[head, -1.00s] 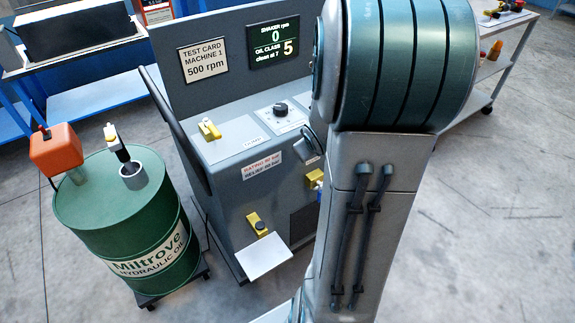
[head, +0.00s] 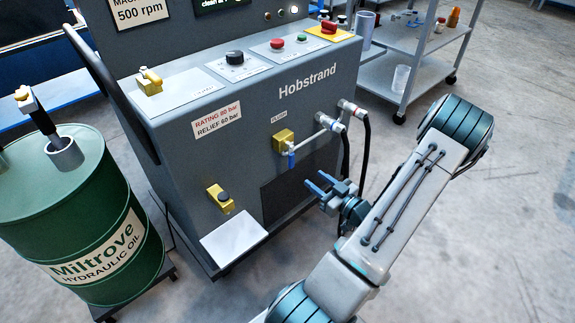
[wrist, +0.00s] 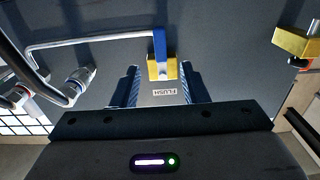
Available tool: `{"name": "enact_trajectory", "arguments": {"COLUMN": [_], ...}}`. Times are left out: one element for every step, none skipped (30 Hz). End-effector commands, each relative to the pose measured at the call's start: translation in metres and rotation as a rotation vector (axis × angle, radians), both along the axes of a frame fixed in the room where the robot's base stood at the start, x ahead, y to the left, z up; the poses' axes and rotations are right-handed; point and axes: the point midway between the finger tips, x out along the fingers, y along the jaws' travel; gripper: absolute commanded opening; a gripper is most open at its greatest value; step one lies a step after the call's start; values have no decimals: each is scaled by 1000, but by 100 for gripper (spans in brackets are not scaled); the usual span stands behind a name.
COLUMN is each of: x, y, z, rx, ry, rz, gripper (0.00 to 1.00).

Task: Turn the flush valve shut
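The flush valve is a yellow block (head: 284,140) on the front of the grey machine, with a blue lever (head: 291,159) hanging down from it. In the wrist view the yellow block (wrist: 157,72) and blue lever (wrist: 159,45) show, with the lever pointing up in the picture, away from the FLUSH label (wrist: 164,92). My gripper (head: 317,183) is open and empty, below and right of the valve in the head view. In the wrist view its fingers (wrist: 160,88) stand apart on either side of the label, and I see no contact with the lever.
A thin pipe runs from the valve to hose fittings (head: 335,118) with black hoses at the right. A second yellow valve (head: 221,198) sits lower left above a white tray (head: 233,240). A green oil drum (head: 75,220) stands left. Open floor lies right.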

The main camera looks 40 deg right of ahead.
Motion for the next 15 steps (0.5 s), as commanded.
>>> {"name": "enact_trajectory", "arguments": {"x": [4,7,12,17,22,30,36,43,51,58,65,73,80,86,94], "y": [1,1,2,2,3,3,4,4,5,6,6,6,7,8,8], "z": [0,0,0,0,0,0,-1,-1,-1,-1,-1,-1,-1,-1,-1], "rx": [0,1,0,-1,-1,-1,-2,-2,-1,0,-1,-1,-1,-1,-1], "ry": [-6,-7,-6,-5,-5,-6,-6,-5,-5,-5,-5,-4,-5,-5,-4], "rz": [2,3,3,4,5,4,5,5,5,4,5,4,4,4,4], "gripper": [40,40,40,40,40,40,40,40,40,40,40,40,40,40,40]}}
